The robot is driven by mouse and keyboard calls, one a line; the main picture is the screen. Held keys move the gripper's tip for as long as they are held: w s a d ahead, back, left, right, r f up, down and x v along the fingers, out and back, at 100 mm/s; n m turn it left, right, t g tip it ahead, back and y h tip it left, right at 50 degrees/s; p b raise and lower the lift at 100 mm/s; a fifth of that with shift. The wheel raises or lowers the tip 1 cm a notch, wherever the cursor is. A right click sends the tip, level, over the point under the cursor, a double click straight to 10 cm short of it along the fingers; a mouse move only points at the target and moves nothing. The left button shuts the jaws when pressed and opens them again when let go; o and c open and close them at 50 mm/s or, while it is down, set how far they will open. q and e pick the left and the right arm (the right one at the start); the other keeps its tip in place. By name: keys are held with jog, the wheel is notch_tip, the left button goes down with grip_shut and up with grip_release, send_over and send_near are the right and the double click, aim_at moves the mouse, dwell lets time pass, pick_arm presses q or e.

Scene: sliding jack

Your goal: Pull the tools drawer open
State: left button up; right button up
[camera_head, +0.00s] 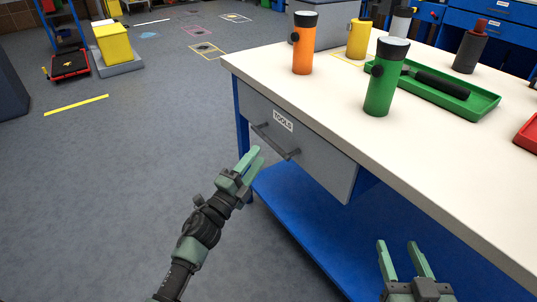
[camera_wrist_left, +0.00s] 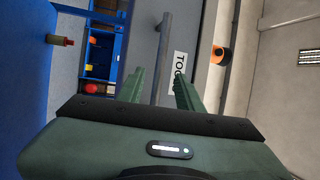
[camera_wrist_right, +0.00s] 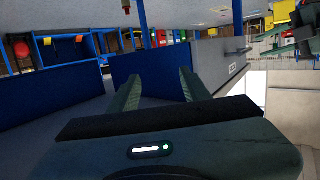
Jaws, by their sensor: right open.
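The tools drawer (camera_head: 318,160) has a grey front under the near left end of the workbench, with a "TOOLS" label (camera_head: 283,121). The drawer looks shut. Its dark bar handle (camera_head: 275,142) runs along the front. My left gripper (camera_head: 252,160) is open just in front of the handle. In the left wrist view the handle (camera_wrist_left: 164,50) lies ahead, lined up between the spread fingers (camera_wrist_left: 158,88); I cannot tell whether it is within their reach. My right gripper (camera_head: 405,260) is open and empty beside the bench's near side.
The white benchtop (camera_head: 350,125) holds an orange flashlight (camera_head: 304,44), a green flashlight (camera_head: 386,78) and a green tray (camera_head: 440,90). A blue lower shelf (camera_head: 300,215) lies below the drawer. The grey floor (camera_head: 130,160) left of the bench is clear.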

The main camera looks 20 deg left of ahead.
aim_at(268, 139)
pick_arm(q)
jog(key=x, duration=0.7)
jog(key=shift+w+b, duration=0.2)
jog(key=shift+b, duration=0.2)
pick_arm(e)
jog(key=r+t, duration=0.1)
jog(key=r, duration=0.2)
jog(key=a+r+t, duration=0.1)
jog(key=shift+w+r+t+y, duration=0.3)
jog(key=shift+w+r+y, duration=0.05)
jog(key=shift+w+y, duration=0.05)
pick_arm(q)
grip_shut()
